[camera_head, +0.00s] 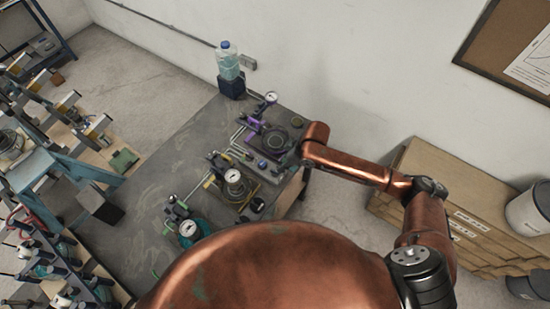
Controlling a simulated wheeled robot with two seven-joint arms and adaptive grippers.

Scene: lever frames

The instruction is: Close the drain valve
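Three small lever frames with gauges stand in a row on the grey table (160,190). The far one has a purple frame (237,152), the middle one a yellow frame (267,178), and the near one a teal base (197,232). Light handle-like bars stick out to their left. I cannot tell which one carries the drain valve, or its lever position. My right gripper (291,158) is dark and small, at the right end of the purple frame. Whether it touches anything or is open is unclear. My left gripper is out of view.
A water bottle (227,60) stands on a dark block (232,87) at the table's far corner. A crowded rack (50,170) stands on the left. The table's left part is bare.

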